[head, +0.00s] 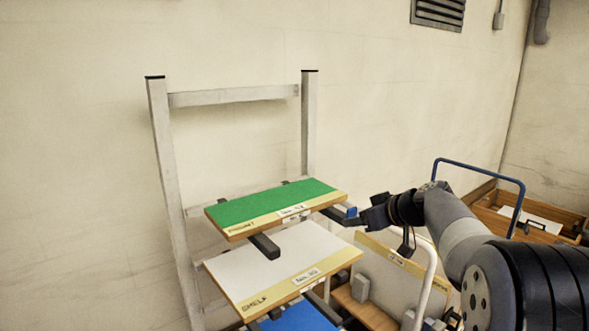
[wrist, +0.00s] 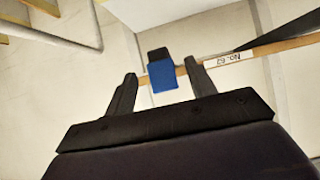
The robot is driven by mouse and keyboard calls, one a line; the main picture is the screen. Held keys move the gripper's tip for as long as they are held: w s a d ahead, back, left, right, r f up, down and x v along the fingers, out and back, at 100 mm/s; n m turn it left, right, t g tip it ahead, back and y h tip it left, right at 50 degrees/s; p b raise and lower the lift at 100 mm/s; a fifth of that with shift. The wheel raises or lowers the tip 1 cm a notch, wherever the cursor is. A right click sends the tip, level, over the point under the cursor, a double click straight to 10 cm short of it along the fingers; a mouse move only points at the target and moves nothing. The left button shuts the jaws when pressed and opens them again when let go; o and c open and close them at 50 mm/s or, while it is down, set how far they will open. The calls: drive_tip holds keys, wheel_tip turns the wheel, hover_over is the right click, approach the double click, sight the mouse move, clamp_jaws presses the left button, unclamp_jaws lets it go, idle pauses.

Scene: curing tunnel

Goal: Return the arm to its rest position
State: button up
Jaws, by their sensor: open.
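My arm reaches in from the right in the head view. My gripper (head: 364,215) is at the right front corner of the rack's top board, close to the end of a dark support bar. In the wrist view my gripper (wrist: 160,72) has its two dark fingers apart. A small blue block with a dark end (wrist: 163,77) shows in the gap between them. I cannot tell whether either finger touches it. The green-topped board (head: 275,205) lies on the rack's upper bars, and its labelled edge also shows in the wrist view (wrist: 270,50).
The grey rack (head: 161,150) stands by the wall. A white board (head: 275,262) and a blue board (head: 300,318) lie below the green one. A cart with a blue handle (head: 480,167) and a wooden box (head: 560,222) are at right. Open space lies above the arm.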

drive_tip(key=shift+s+d+f+t+y+b, duration=0.1)
drive_tip(key=shift+f+t+y+b, duration=0.35)
drive_tip(key=shift+b, duration=0.75)
drive_tip(key=shift+s+d+f+t+y+b, duration=0.15)
drive_tip(key=shift+t+y+b, duration=0.35)
drive_tip(key=shift+t+b, duration=0.5)
drive_tip(key=shift+s+a+f+t+y+b, duration=0.1)
drive_tip(key=shift+f+t+y+b, duration=0.3)
drive_tip(key=shift+b, duration=0.95)
drive_tip(key=shift+d+r, duration=0.1)
drive_tip(key=shift+r, duration=0.1)
